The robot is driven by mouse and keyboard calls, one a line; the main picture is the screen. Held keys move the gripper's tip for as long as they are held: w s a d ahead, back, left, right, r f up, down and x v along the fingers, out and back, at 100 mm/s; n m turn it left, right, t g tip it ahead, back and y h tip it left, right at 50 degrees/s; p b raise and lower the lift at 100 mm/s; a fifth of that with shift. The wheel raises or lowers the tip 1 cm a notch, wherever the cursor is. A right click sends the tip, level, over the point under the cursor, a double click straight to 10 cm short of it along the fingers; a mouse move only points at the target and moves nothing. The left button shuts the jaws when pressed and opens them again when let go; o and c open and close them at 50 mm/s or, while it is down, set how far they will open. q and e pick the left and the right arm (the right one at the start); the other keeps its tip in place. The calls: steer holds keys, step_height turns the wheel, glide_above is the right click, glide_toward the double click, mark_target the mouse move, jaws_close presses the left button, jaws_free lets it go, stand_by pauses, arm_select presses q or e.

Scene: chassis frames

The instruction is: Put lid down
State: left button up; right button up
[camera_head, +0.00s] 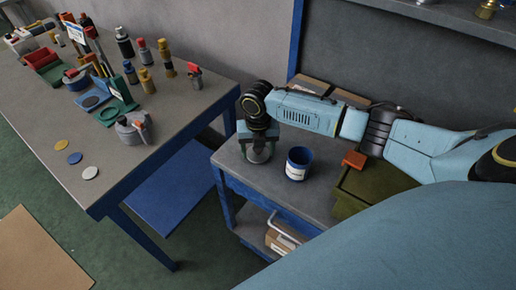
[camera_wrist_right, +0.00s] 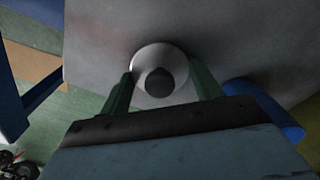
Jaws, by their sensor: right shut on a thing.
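In the wrist view, a round grey lid (camera_wrist_right: 160,56) with a dark knob in its middle sits between the two green fingers of my right gripper (camera_wrist_right: 161,86). The fingers are shut on it from both sides. In the head view, my right gripper (camera_head: 258,152) points down over the left end of the grey-topped workbench (camera_head: 322,202). The lid is mostly hidden there by the gripper, and I cannot tell whether it touches the bench top. My left gripper is not in view.
A blue cup (camera_head: 298,164) stands just right of my right gripper; it also shows in the wrist view (camera_wrist_right: 272,108). An olive bin (camera_head: 362,188) with an orange-red block (camera_head: 354,160) is further right. A separate table (camera_head: 110,150) with bottles, trays and discs stands left across a gap.

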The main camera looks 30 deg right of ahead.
steer(key=shift+f, duration=0.1)
steer(key=o, duration=1)
step_height(320, 180, up, 12)
steer(key=p, duration=0.1)
